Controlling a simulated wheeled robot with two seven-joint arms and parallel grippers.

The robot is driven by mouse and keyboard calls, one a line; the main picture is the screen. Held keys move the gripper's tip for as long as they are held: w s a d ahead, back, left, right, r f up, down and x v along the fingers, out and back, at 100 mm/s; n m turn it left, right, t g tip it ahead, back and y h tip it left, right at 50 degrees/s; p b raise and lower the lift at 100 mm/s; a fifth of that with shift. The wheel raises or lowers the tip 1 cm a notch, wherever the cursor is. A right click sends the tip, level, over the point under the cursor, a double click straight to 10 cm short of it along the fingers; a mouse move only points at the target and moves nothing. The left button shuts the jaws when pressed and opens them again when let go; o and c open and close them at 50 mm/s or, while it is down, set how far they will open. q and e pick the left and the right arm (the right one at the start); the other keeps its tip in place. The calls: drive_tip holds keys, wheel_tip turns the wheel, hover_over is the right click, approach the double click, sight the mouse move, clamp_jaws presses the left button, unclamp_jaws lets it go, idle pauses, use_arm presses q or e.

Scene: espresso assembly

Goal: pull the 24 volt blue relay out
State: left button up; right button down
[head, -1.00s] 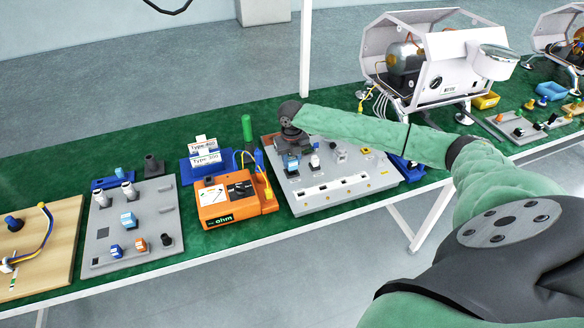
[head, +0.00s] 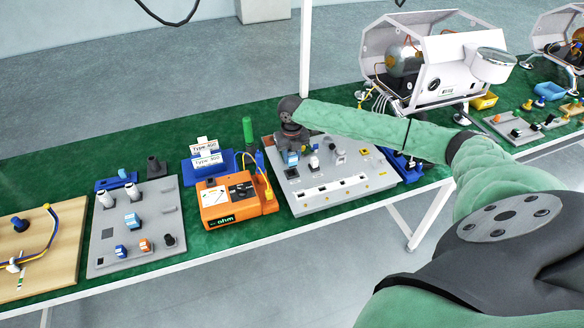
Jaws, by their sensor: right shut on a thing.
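My right gripper (head: 291,146) points down over the back left part of a grey board (head: 345,192). It is shut on a blue relay (head: 291,158); the fingers are small and dark, and my wrist partly hides them. The relay's blue and white body shows just below the fingers, over the board. I cannot clearly see a gap under it, and its voltage marking is too small to read. My left gripper is not in view.
A white-topped knob (head: 314,162) stands close to the right of the relay. An orange ohm meter (head: 229,201) is left of the board. Another grey board (head: 105,235) holds more blue parts. A white-framed machine (head: 440,75) stands at the right.

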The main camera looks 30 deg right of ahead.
drive_tip(key=shift+r+p, duration=1.45)
drive_tip(key=shift+r, duration=0.05)
